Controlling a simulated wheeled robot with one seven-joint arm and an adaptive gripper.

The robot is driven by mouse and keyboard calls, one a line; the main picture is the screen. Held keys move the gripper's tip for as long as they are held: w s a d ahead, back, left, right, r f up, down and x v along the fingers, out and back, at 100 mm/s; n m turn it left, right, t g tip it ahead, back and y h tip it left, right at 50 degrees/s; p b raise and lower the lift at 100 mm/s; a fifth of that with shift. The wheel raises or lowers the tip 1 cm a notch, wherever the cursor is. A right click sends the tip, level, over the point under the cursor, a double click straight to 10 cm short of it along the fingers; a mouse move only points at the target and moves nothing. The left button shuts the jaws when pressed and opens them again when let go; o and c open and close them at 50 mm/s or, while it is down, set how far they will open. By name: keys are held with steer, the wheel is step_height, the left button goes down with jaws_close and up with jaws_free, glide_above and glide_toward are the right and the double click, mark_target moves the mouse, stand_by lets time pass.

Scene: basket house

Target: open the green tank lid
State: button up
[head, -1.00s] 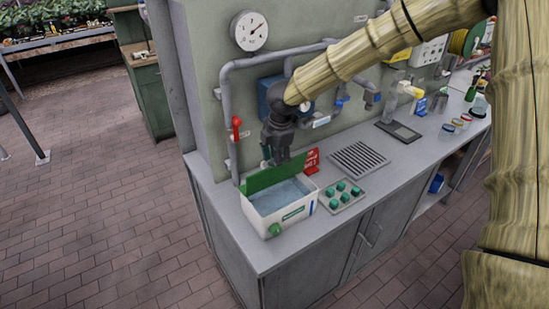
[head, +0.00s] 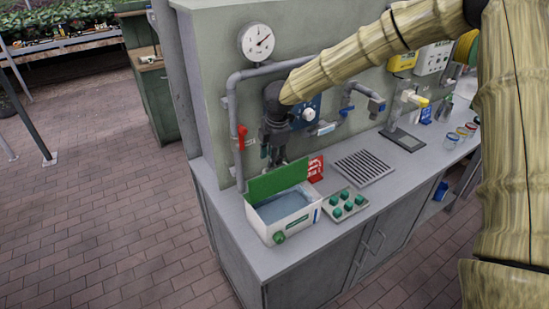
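The tank (head: 290,227) is a white open-topped box with blue-grey water inside, at the near left end of the counter. Its green lid (head: 277,181) stands raised along the tank's back edge, tilted up, with the water uncovered. A round green knob (head: 279,237) is on the tank's front. My dark gripper (head: 276,157) points down just above and behind the lid's top edge. It looks empty and apart from the lid. The fingertips are small and dark, so their opening is unclear.
Behind the gripper are grey pipes (head: 235,110), a red valve handle (head: 242,136) and a gauge (head: 257,42). A red sign (head: 316,168), a tray of green round pieces (head: 345,204) and a drain grille (head: 362,168) lie right of the tank.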

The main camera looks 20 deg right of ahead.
steer(key=w+a+r+p, duration=0.2)
steer(key=w+r+p, duration=0.1)
steer(key=w, duration=0.4)
stand_by(1.0)
steer(key=shift+w, duration=0.1)
step_height(320, 180, up, 12)
steer(key=s, duration=0.2)
steer(key=shift+d+f, duration=0.15)
steer(key=shift+d, duration=0.2)
steer(key=shift+s, duration=0.1)
stand_by(0.4)
